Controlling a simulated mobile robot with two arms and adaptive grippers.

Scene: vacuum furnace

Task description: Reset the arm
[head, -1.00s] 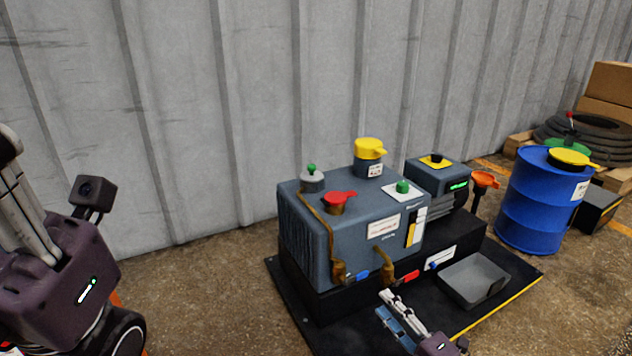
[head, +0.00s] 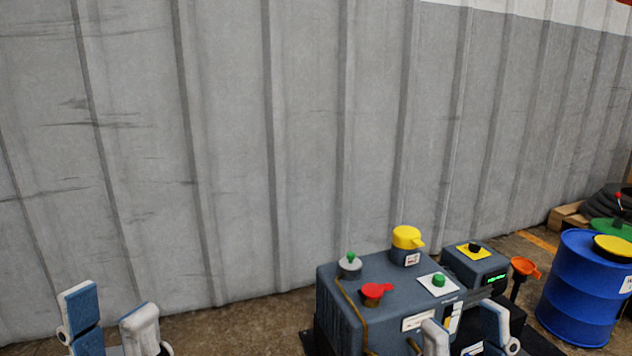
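My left gripper (head: 110,325) is at the bottom left of the head view. Its two fingers point up and stand apart with nothing between them. My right gripper (head: 467,335) is at the bottom right, in front of the grey-blue pump unit (head: 338,310). Its two fingers are also apart, and nothing shows between them. I cannot tell whether it touches the unit. Both arms behind the grippers are below the picture edge.
The unit carries a red cap (head: 375,293), a yellow cap (head: 407,238) and a green-knobbed plate (head: 438,283). An orange funnel (head: 524,267) and a blue drum (head: 580,295) stand right of it. A corrugated wall (head: 240,140) fills the back. The floor left of the unit is clear.

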